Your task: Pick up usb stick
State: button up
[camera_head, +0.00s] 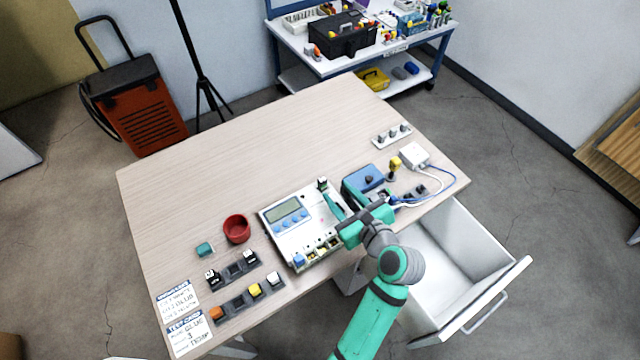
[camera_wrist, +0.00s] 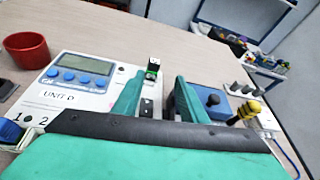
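I cannot say for sure which thing is the usb stick. A small upright black piece with a white top and a green part (camera_wrist: 153,70) stands at the far edge of the white device with a display (camera_wrist: 85,75). It also shows in the head view (camera_head: 322,184), on the device (camera_head: 290,213). My gripper (camera_wrist: 160,84) is open, its two teal fingers apart with nothing held between them. The small piece appears beyond the fingertips, between them in the wrist view. In the head view my gripper (camera_head: 345,203) is over the device's right side.
A blue box with a dark knob (camera_head: 369,178) and a yellow-black tool (camera_head: 394,164) stand right of my gripper. A red cup (camera_head: 237,229) and module racks (camera_head: 247,299) are left. An open drawer (camera_head: 455,255) juts out below right. The table's far left (camera_head: 200,165) is clear.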

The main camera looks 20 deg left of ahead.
aim_at(322, 185)
jog(key=shift+s+a+m+g+y, duration=0.15)
jog(key=shift+a+m+g+y, duration=0.15)
jog(key=shift+a+g+y, duration=0.25)
jog(key=x, duration=1)
jog(key=shift+a+f, duration=0.1)
jog(key=shift+f, duration=0.2)
jog(key=shift+c, duration=0.3)
grip_shut()
